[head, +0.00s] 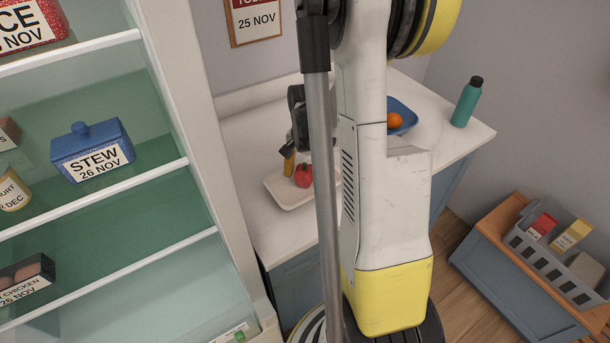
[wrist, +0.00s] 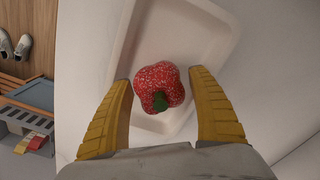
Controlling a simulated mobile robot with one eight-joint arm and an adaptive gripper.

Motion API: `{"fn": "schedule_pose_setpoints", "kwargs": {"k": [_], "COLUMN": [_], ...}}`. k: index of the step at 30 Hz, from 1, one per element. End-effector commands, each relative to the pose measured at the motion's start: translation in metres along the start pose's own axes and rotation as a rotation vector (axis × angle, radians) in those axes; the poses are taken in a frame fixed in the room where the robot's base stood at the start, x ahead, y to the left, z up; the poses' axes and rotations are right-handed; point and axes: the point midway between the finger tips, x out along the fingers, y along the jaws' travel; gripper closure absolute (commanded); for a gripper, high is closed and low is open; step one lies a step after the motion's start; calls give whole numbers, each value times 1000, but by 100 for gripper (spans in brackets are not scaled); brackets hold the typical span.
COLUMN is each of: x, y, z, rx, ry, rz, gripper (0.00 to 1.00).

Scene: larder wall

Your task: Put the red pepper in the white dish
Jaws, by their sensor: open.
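The red pepper (wrist: 158,84) with a green stem lies within the outline of the white dish (wrist: 205,25), a shallow rectangular tray, in the wrist view. In the head view the pepper (head: 303,176) shows on the dish (head: 283,198), which is on the white counter, partly hidden behind my arm. My gripper (wrist: 160,78) is open, with one yellow finger on each side of the pepper. A gap shows between the pepper and the right finger; the left finger is close to it. In the head view my gripper (head: 288,162) is just beside the pepper.
A blue dish (head: 406,112) with an orange (head: 394,121) and a teal bottle (head: 467,102) stand on the counter's right part. An open shelf with labelled food, including a blue stew box (head: 91,151), is at left. A grey crate (head: 553,262) sits on a cabinet at lower right.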

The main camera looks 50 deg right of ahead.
Motion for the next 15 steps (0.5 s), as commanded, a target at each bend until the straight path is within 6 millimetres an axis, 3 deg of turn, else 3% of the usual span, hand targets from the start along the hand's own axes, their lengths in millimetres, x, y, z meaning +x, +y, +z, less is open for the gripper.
{"fn": "schedule_pose_setpoints", "kwargs": {"k": [5,15], "x": [-24,-99], "y": [0,0], "z": [0,0], "rx": [0,0], "ry": [0,0], "rz": [0,0], "gripper": [31,31]}}
